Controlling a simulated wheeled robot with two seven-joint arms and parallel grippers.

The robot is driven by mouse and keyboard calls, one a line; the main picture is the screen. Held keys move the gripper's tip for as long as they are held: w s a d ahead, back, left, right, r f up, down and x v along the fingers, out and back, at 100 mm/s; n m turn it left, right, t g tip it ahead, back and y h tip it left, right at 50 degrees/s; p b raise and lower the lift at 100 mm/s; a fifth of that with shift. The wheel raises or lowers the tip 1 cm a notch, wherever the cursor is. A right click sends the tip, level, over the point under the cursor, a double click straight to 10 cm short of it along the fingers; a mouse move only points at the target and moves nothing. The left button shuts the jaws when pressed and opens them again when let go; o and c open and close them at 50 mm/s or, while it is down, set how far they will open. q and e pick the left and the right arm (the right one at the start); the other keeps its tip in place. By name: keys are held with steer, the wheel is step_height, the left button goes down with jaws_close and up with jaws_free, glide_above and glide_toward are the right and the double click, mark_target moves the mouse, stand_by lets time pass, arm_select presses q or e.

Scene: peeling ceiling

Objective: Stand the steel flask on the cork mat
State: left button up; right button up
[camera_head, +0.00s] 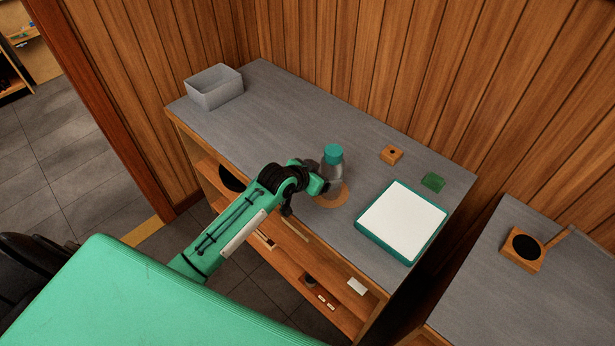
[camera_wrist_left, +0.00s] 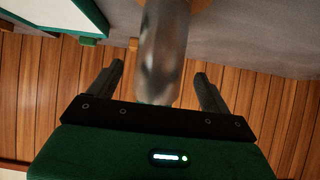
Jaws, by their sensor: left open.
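The steel flask (camera_head: 334,172), with a teal cap (camera_head: 334,153), stands upright on the round cork mat (camera_head: 343,196) on the grey worktop. My left gripper (camera_head: 318,185) is at the flask's left side in the head view and hides part of it and of the mat. In the left wrist view, the flask (camera_wrist_left: 164,45) shows between the two spread fingers of my open left gripper (camera_wrist_left: 159,71). Its base is cut off at the top of that view, beside a bit of cork mat (camera_wrist_left: 199,4). Contact between fingers and flask cannot be told. My right gripper is out of view.
A white-topped teal tray (camera_head: 403,220) lies right of the mat. A small wooden block (camera_head: 391,154) and a green block (camera_head: 433,182) sit behind. A grey bin (camera_head: 214,87) stands at the far left. Worktop between bin and flask is clear. A wooden wall closes the back.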

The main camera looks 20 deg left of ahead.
arm_select(q)
steer(key=b+v, duration=0.1)
steer(key=v, duration=0.7)
steer(key=shift+a+r, duration=0.1)
steer(key=shift+r, duration=0.05)
steer(key=shift+s, duration=0.1)
